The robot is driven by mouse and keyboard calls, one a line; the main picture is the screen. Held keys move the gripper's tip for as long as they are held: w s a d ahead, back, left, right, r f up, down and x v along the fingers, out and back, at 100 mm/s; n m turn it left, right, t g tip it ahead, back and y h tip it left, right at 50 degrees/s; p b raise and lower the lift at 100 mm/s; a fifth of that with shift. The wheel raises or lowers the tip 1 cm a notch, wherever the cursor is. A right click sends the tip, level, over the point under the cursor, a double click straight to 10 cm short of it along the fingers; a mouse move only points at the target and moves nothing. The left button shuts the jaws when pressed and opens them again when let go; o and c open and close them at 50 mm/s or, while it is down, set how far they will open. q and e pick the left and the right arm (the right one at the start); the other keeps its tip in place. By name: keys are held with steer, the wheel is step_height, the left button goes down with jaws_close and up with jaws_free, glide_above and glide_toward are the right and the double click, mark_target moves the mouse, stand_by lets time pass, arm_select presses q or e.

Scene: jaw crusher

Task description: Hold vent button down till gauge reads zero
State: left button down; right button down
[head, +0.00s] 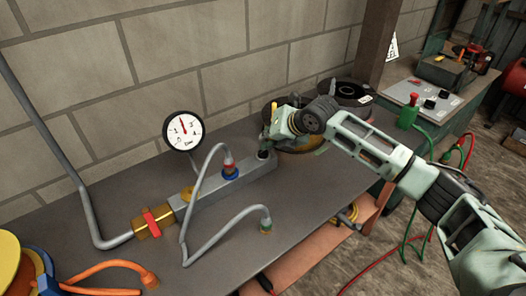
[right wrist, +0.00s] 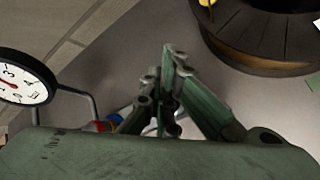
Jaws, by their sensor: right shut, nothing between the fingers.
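The round white gauge (head: 184,131) stands above the bench at the back left, its red needle pointing up, clear of the lower end of the dial. It also shows at the left edge of the right wrist view (right wrist: 22,78). A grey manifold block (head: 240,178) lies on the bench, with a dark fitting (head: 263,153) on its right end that looks like the vent button. My right gripper (head: 266,141) is shut and empty, right above that fitting. I cannot tell whether it touches it. In the right wrist view the closed fingertips (right wrist: 166,75) hide what lies beneath. My left gripper is not in view.
A brass valve with a red handle (head: 152,222) sits at the manifold's left. A grey hose (head: 203,165) joins a blue-and-red coupling (head: 230,169). An orange hose (head: 105,278) lies front left. Black round parts (head: 350,93) stand behind the right gripper.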

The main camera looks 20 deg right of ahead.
steer(key=shift+f, duration=0.65)
stand_by(1.1)
steer(key=shift+r, duration=0.1)
stand_by(2.1)
steer(key=shift+r+p, duration=0.85)
steer(key=shift+r, duration=0.1)
step_height(320, 180, up, 5)
steer(key=p, duration=0.4)
steer(key=shift+p, duration=0.35)
